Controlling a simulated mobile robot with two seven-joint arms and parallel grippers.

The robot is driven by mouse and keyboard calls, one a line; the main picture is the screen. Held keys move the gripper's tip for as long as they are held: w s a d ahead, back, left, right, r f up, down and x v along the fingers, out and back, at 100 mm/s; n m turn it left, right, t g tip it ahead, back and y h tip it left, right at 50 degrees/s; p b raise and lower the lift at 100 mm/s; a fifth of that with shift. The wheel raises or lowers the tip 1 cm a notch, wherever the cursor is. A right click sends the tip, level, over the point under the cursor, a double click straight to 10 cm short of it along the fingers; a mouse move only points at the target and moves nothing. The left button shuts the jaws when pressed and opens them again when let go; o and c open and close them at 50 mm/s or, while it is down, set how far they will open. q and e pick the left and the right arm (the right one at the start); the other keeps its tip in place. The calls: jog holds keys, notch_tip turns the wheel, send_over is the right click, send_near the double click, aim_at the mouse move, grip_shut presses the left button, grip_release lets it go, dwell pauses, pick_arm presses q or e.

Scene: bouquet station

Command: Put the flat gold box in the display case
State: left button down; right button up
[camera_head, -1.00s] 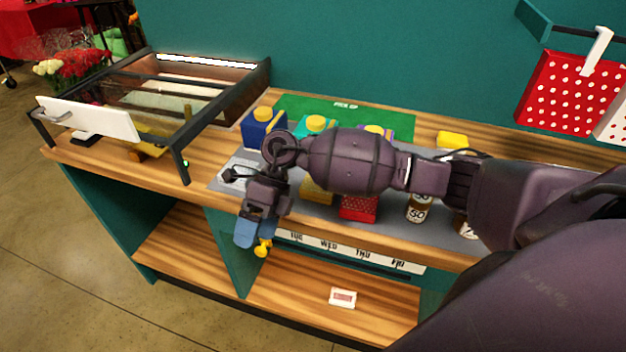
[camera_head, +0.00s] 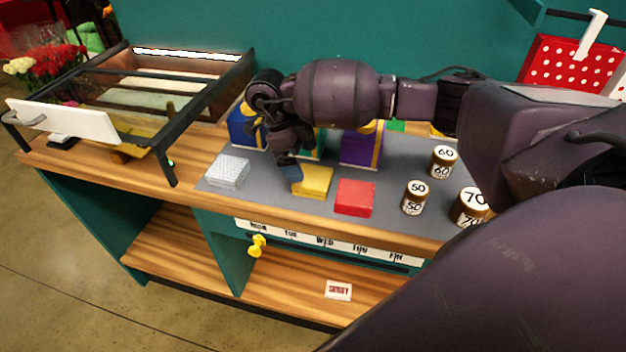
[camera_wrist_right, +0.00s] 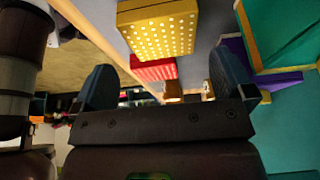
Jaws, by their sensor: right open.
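The flat gold box (camera_head: 316,182) lies on the grey mat between a white box and a red box. It also shows at the top of the right wrist view (camera_wrist_right: 160,30), with a dotted face. My right gripper (camera_head: 291,172) is beside the gold box, at its left back edge in the head view. Its blue fingers are apart and nothing is between them in the wrist view (camera_wrist_right: 167,80). The display case (camera_head: 208,92), black-framed with a clear top, stands at the left end of the counter. My left gripper is not in view.
The white box (camera_head: 228,171) and red box (camera_head: 355,197) flank the gold one. Blue, teal and purple (camera_head: 361,148) boxes stand behind. Numbered brown jars (camera_head: 415,198) are at the right. A white panel with a handle (camera_head: 62,120) is on the case's front left.

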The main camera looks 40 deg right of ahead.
aim_at(313, 176)
jog(key=shift+p+x, duration=0.4)
jog(key=shift+x, duration=2.3)
jog(key=shift+d, duration=0.15)
jog(key=shift+r, duration=0.1)
jog(key=c, duration=0.9)
jog(key=shift+r, duration=0.1)
